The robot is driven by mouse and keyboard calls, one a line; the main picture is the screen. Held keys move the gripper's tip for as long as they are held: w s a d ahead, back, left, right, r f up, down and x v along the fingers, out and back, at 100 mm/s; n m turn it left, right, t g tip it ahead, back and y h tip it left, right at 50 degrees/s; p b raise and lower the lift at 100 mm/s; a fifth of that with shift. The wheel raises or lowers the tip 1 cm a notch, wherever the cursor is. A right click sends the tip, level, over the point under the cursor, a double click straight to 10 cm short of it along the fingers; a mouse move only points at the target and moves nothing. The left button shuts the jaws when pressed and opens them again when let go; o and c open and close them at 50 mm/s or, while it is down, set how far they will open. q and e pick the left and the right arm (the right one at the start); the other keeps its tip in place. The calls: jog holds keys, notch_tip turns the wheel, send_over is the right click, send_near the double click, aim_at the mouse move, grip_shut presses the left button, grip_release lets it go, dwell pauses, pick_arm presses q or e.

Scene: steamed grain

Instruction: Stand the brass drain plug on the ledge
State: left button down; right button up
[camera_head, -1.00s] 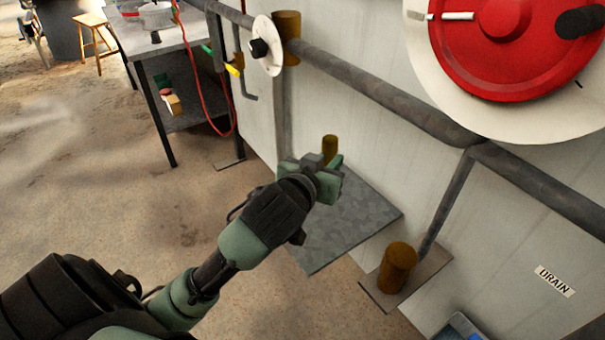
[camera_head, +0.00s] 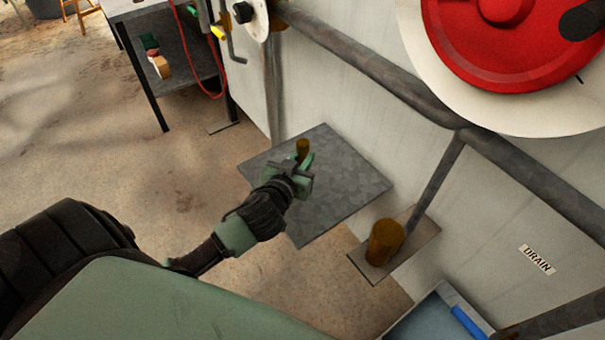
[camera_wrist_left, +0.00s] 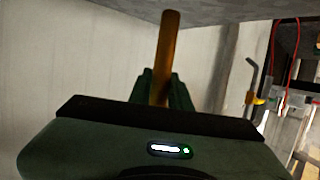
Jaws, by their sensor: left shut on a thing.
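The brass drain plug (camera_head: 302,147) is a small brown-gold cylinder, upright at the tips of my left gripper (camera_head: 304,165) in the head view. My left gripper is shut on it. In the left wrist view the plug (camera_wrist_left: 168,60) shows as a long rod between the green fingers (camera_wrist_left: 160,92). The grey ledge (camera_head: 345,180) is a flat plate against the white wall, and the gripper and plug are over its left part. I cannot tell whether the plug touches the ledge. My right gripper is not in view.
A larger brass cylinder (camera_head: 384,243) stands on a smaller plate (camera_head: 420,243) to the right. A diagonal pipe (camera_head: 437,180) rises behind it. A blue-grey basin (camera_head: 435,318) is at the bottom right, near the DRAIN label (camera_head: 537,259). The right part of the ledge is bare.

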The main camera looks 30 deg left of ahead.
pick_arm(q)
jog(key=shift+f+b, duration=0.5)
jog(key=shift+f, duration=2.05)
jog(key=shift+f, duration=0.2)
jog(key=c, duration=1.3)
grip_release()
jog(key=shift+r, duration=0.3)
jog(key=p+v, duration=0.1)
jog(key=v, duration=1.1)
